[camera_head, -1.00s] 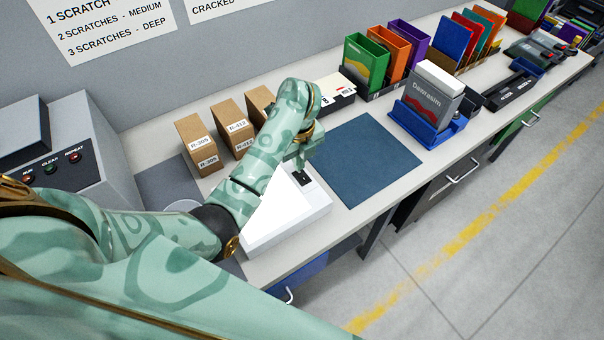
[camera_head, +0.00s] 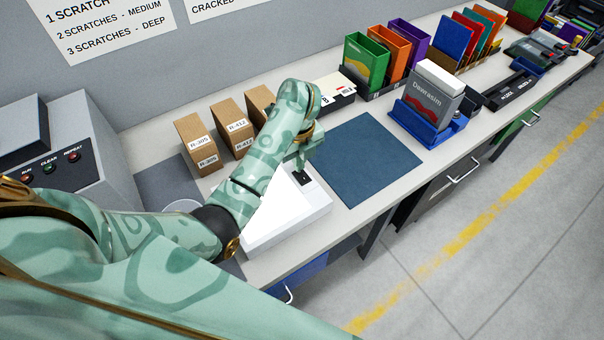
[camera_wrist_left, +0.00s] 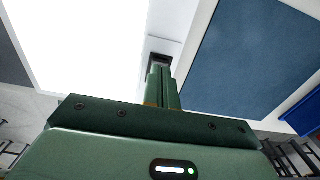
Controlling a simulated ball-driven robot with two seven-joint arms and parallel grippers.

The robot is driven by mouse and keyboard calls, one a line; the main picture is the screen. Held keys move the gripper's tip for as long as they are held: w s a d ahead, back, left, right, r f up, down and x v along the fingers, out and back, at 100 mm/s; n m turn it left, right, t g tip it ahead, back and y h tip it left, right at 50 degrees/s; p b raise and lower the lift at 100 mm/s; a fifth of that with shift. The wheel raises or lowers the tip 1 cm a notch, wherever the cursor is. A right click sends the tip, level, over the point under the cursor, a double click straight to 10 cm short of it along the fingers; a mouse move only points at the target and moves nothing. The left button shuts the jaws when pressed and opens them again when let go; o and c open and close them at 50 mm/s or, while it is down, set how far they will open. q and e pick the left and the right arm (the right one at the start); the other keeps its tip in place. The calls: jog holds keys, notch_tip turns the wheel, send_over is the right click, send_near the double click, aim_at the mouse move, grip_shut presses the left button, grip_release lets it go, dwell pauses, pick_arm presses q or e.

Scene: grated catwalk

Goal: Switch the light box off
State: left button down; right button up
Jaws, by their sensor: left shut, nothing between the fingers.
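The light box (camera_head: 286,222) is a low white box on the bench, and its top panel glows bright white. It also shows in the left wrist view (camera_wrist_left: 75,45), where the panel is lit. A small dark switch (camera_head: 303,177) sits at its far right corner, and it shows partly in the left wrist view (camera_wrist_left: 161,45). My left gripper (camera_head: 297,165) is shut and empty, pointing down just over the switch. In the left wrist view its fingers (camera_wrist_left: 161,72) overlap the switch's near part. I cannot tell whether they touch it. My right gripper is not in view.
A dark blue mat (camera_head: 365,160) lies right of the light box. Brown boxes (camera_head: 199,145) stand behind it. A blue holder (camera_head: 427,130) with a grey box stands beyond the mat. A machine with buttons (camera_head: 75,157) is at the left.

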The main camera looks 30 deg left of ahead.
pick_arm(q)
jog(key=shift+f+b, duration=0.5)
jog(key=shift+f, duration=0.2)
dwell(0.3)
notch_tip(320, 180, up, 7)
jog(key=p, duration=0.6)
jog(key=shift+p, duration=0.35)
